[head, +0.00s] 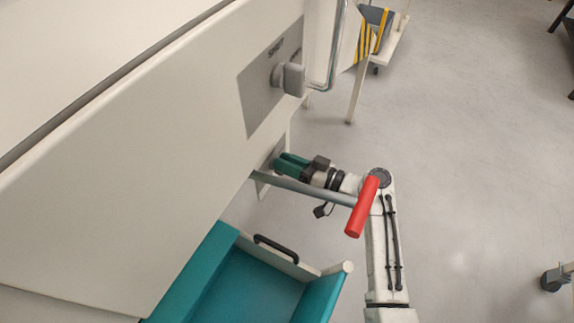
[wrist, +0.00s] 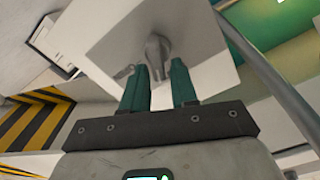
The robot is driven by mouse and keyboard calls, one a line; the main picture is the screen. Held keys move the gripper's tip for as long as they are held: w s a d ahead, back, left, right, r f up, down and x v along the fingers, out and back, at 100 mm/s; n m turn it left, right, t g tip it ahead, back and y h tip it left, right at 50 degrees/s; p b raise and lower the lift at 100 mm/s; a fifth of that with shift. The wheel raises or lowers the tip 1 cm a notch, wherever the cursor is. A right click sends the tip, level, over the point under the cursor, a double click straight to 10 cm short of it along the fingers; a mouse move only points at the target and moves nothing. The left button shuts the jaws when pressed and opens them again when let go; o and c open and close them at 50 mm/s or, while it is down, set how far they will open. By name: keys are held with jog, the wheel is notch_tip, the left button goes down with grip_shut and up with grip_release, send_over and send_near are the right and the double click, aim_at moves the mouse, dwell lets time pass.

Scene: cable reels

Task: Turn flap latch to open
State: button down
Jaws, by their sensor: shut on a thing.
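The flap latch (wrist: 158,47) is a small grey turning handle on a pale square plate (wrist: 120,25) in the wrist view. My gripper (wrist: 160,75) has its two green fingers on either side of the latch's near end, shut on it. In the head view my gripper (head: 283,162) reaches left to the machine's side below the large cream panel. The latch is hidden there behind the fingers and the panel edge.
A grey bar with a red grip (head: 362,207) runs close beside my gripper. A grey knob (head: 290,79) sits on a grey labelled plate above. A teal tray (head: 262,285) with a black handle (head: 276,248) lies below. Open floor (head: 470,150) is at right.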

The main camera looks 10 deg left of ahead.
jog(key=shift+w+d+f+m, duration=0.15)
jog(key=shift+f+m, duration=0.15)
jog(key=shift+m, duration=1.85)
jog(key=shift+w+f+m, duration=0.2)
jog(key=shift+f+m, duration=0.1)
jog(key=shift+m, duration=1.8)
jog(key=shift+w+d+f+m, duration=0.15)
jog(key=shift+f+m, duration=0.15)
jog(key=shift+m, duration=1.85)
jog(key=c, duration=1.2)
grip_release()
jog(key=shift+o, duration=0.2)
jog(key=p+v, duration=0.1)
jog(key=v, duration=0.9)
jog(key=shift+d, duration=0.35)
jog(key=shift+s, duration=0.15)
